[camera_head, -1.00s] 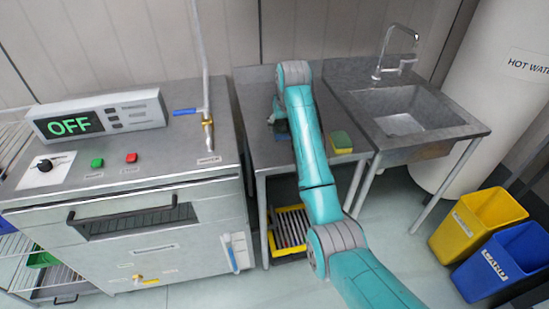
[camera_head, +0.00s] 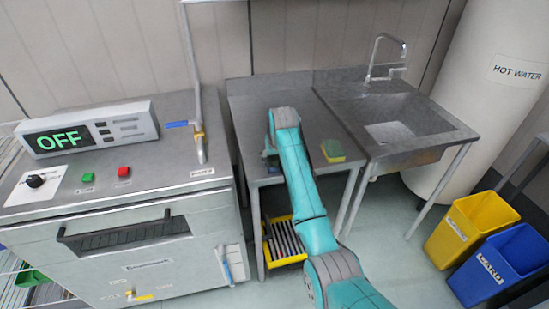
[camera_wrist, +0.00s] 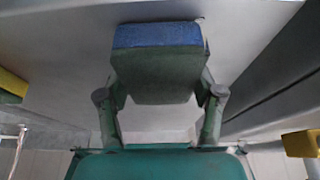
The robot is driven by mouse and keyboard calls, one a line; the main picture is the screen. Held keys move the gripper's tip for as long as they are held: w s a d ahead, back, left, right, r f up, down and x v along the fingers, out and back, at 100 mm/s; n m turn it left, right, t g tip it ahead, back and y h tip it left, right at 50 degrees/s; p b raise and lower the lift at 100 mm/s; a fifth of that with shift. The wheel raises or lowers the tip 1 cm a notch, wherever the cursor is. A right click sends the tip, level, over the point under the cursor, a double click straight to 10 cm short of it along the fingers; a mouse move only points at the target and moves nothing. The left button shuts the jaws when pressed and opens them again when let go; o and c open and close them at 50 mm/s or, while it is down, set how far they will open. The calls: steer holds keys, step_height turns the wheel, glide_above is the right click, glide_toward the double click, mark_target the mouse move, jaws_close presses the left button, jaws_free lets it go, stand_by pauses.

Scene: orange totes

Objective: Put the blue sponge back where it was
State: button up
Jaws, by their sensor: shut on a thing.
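My gripper (camera_wrist: 160,75) is shut on the blue sponge (camera_wrist: 158,36), a block with a blue face and a dark green body. One finger grips each side of it. Behind it in the wrist view is a grey surface; I cannot tell whether the sponge touches it. In the head view my arm reaches over the grey metal table (camera_head: 257,105) and mostly hides the gripper and the sponge near the table's left front. A yellow and green sponge (camera_head: 333,151) lies on the table to the right of my arm.
A sink (camera_head: 402,120) adjoins the table on the right. A machine reading OFF (camera_head: 120,205) stands left. A yellow tray (camera_head: 273,246) with grey bars is below the table. Yellow (camera_head: 469,228) and blue (camera_head: 505,262) bins stand at right. The table's back is clear.

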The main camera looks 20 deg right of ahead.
steer(key=o, duration=1)
steer(key=shift+f, duration=0.1)
steer(key=v, duration=1.2)
